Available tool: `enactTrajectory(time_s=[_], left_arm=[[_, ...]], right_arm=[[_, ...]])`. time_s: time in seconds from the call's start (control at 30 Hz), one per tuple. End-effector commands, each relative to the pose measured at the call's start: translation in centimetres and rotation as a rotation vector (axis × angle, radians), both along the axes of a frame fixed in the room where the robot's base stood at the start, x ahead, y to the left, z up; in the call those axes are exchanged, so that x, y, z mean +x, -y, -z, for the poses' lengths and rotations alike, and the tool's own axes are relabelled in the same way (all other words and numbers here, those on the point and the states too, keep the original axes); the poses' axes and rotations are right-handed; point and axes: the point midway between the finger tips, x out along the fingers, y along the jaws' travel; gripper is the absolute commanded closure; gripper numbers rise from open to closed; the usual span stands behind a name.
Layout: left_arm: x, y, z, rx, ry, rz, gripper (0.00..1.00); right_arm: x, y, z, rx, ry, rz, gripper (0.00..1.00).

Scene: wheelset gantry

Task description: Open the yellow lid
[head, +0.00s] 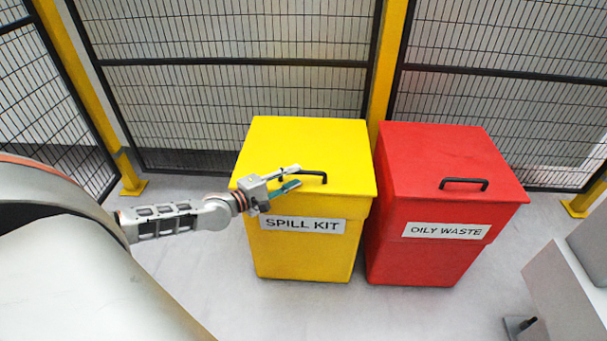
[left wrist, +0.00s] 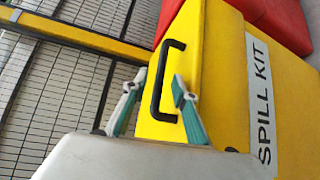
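The yellow lid (head: 310,143) lies flat and closed on the yellow spill kit bin (head: 306,252). Its black bar handle (head: 319,174) is near the lid's front edge. My left gripper (head: 298,177) is open at the handle, coming from the left, and partly hides it in the head view. In the left wrist view the handle (left wrist: 158,78) shows between the two teal-padded fingertips (left wrist: 157,90), close to the right one. Whether a finger touches the handle I cannot tell. My right gripper is not in view.
A red oily waste bin (head: 418,252) with its own black handle (head: 464,182) stands close on the right. Mesh fence panels (head: 235,100) and yellow posts (head: 388,55) stand behind. A grey-white box (head: 565,290) is at lower right. Floor in front of the bins is clear.

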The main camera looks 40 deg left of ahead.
Motion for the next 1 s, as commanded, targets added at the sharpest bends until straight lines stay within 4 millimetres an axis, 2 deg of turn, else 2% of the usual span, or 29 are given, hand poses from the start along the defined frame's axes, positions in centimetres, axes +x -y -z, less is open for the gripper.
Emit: enactTrajectory(time_s=[0.07, 0.3, 0.67, 0.7, 0.8, 1.0], left_arm=[[1.1, 0.4, 0.5, -0.001, -0.002, 0.000, 0.72], [3.4, 0.9, 0.7, 0.001, -0.002, 0.001, 0.72], [3.9, 1.1, 0.6, 0.002, -0.001, 0.002, 0.72], [3.9, 1.1, 0.6, 0.002, -0.001, 0.002, 0.75], [3.9, 1.1, 0.6, 0.002, -0.001, 0.002, 1.00], [3.9, 1.1, 0.6, 0.002, -0.001, 0.002, 1.00]], right_arm=[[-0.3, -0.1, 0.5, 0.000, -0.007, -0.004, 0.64], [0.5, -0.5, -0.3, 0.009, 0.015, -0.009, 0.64], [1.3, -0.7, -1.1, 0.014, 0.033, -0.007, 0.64], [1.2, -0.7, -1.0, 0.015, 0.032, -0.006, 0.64], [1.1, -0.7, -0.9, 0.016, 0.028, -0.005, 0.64], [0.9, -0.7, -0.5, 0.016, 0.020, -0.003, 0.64]])
